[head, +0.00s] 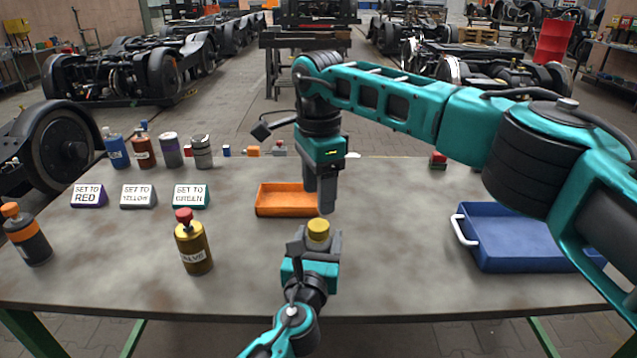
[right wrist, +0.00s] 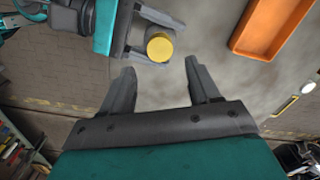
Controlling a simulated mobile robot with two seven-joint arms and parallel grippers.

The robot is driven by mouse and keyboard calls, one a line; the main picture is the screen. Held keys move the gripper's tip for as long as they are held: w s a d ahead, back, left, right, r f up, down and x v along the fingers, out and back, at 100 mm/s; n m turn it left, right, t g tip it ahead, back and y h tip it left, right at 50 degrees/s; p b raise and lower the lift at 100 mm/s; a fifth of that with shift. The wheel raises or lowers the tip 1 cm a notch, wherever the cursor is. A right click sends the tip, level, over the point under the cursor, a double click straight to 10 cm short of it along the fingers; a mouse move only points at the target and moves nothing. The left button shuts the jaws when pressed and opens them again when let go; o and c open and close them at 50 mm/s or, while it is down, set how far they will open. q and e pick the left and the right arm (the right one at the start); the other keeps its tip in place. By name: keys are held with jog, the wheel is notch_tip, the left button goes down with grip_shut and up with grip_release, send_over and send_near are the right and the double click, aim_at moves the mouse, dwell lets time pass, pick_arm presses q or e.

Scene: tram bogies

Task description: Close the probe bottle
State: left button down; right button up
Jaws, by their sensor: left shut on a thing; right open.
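My left gripper (head: 316,243) is shut around a round item with a yellow top (head: 318,229), held upright above the front middle of the table. Its top also shows in the right wrist view (right wrist: 160,47). The body below is mostly hidden by the fingers, so I cannot tell if it is the probe bottle or if the yellow top is a cap. My right gripper (head: 326,205) points down just above and behind it. In the right wrist view its fingers (right wrist: 163,78) are open, with nothing between them.
A brown VALVE bottle (head: 193,248) and a dark orange-capped bottle (head: 28,238) stand left. Behind are SET TO RED (head: 88,195), YELLOW (head: 138,196) and GREEN (head: 190,196) blocks and several bottles. An orange tray (head: 285,211) is behind my grippers, a blue tray (head: 520,268) right.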

aim_at(318, 225)
notch_tip(318, 225, down, 7)
jog(key=shift+f, duration=0.15)
jog(key=shift+c, duration=0.4)
